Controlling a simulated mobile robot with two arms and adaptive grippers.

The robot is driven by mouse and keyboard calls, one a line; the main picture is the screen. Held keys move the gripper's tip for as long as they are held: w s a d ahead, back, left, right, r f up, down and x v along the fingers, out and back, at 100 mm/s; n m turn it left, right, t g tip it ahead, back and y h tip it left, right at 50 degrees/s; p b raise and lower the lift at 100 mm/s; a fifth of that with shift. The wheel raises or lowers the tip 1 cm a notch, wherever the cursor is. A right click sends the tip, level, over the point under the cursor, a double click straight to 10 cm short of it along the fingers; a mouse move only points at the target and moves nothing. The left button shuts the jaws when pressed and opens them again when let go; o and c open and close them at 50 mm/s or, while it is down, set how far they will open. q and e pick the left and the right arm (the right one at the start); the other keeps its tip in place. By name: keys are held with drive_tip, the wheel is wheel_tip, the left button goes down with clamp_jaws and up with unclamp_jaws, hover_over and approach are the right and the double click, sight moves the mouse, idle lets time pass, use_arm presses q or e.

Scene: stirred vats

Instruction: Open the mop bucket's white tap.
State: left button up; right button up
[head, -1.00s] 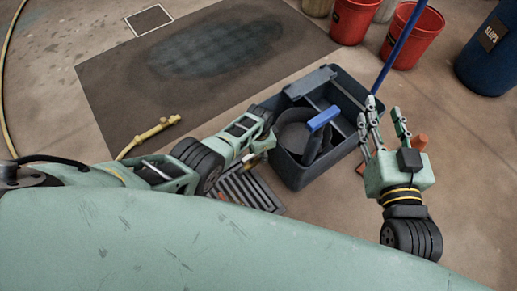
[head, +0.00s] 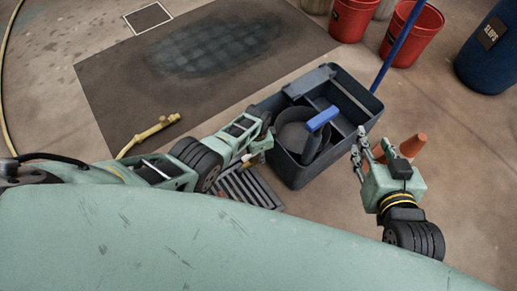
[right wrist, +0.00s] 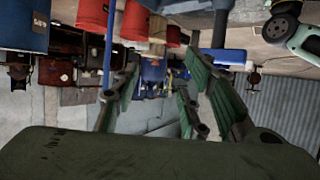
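The mop bucket (head: 292,168) is a dark blue-grey tub in the middle of the head view. It has a blue-handled part (head: 323,119) inside. My left gripper (head: 264,128) is at the bucket's left side. A small pale piece (head: 249,159) shows just below it, low beside the bucket; I cannot tell whether this is the white tap or whether the gripper touches it. The left fingers are mostly hidden by the hand. My right gripper (head: 373,144) is right of the bucket, apart from it. Its fingers are spread and empty, as the right wrist view (right wrist: 160,80) also shows.
A floor drain grate (head: 245,188) lies below the left hand. A yellow hose nozzle (head: 157,130) lies on the dark mat (head: 110,90). An orange cone (head: 413,146) stands behind the right hand. Red buckets (head: 410,40) and a blue barrel (head: 488,50) stand at the back right.

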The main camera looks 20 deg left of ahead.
use_arm(q)
drive_tip(key=shift+r+p, duration=1.1)
drive_tip(key=shift+r, duration=0.05)
use_arm(e)
drive_tip(key=s+d+f+g+h, duration=0.1)
drive_tip(key=s+d+f+g, duration=0.2)
drive_tip(key=s+f+g, duration=0.3)
drive_tip(key=shift+s+d+f+h, duration=0.35)
drive_tip(key=shift+s+f, duration=0.55)
drive_tip(key=shift+s, duration=0.55)
drive_tip(key=shift+s+a+f, duration=0.1)
use_arm(q)
wheel_tip(320, 180, up, 12)
drive_tip(key=shift+s, duration=0.2)
